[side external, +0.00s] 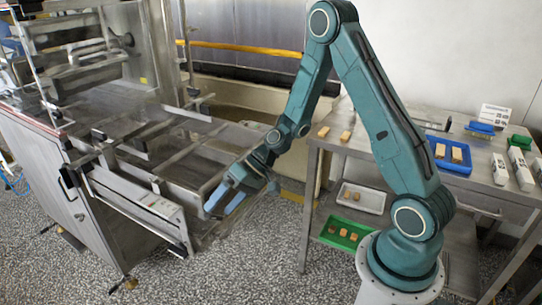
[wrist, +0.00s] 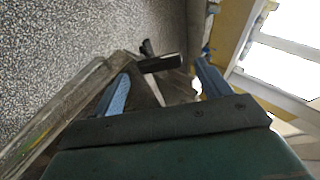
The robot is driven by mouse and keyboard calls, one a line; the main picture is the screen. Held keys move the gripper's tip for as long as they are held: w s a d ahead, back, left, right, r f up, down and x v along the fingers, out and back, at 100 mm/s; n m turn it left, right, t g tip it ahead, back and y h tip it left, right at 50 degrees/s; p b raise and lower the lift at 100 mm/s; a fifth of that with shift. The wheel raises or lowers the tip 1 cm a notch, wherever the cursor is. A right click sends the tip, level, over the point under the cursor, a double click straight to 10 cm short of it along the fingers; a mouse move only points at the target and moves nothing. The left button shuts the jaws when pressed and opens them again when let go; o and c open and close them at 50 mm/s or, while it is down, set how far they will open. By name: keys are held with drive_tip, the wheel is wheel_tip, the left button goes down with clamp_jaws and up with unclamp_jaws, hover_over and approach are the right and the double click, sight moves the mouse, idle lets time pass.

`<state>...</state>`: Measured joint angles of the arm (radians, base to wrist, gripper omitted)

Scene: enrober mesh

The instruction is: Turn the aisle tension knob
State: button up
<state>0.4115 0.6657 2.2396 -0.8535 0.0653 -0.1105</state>
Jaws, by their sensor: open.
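My gripper (side external: 222,205) is at the near right end of the steel enrober (side external: 140,135), pointing down and to the left. In the wrist view my gripper (wrist: 162,76) has its two blue fingers spread apart with nothing held between them. A dark, short bar-like part with a small black piece (wrist: 160,63) shows between and beyond the fingertips. It may be the tension knob, but I cannot tell for sure. It looks apart from both fingers. In the side view I cannot make out the knob; my gripper may hide it.
A metal rail (wrist: 62,115) runs along the left in the wrist view. Speckled floor in front is clear.

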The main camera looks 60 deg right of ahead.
drive_tip(key=v, duration=0.9)
drive_tip(key=shift+s+d+r, duration=0.15)
drive_tip(key=shift+d+r, duration=0.1)
drive_tip(key=shift+d, duration=0.05)
drive_tip(key=s+a+r+n+h, duration=0.1)
drive_tip(key=s+a+r+h, duration=0.2)
drive_tip(key=s+r+h, duration=0.5)
drive_tip(key=s+r, duration=0.7)
drive_tip(key=s, duration=0.4)
drive_tip(key=shift+s+r+n+t, duration=0.3)
drive_tip(key=shift+s+r+n, duration=0.05)
drive_tip(key=shift+r+n, duration=0.05)
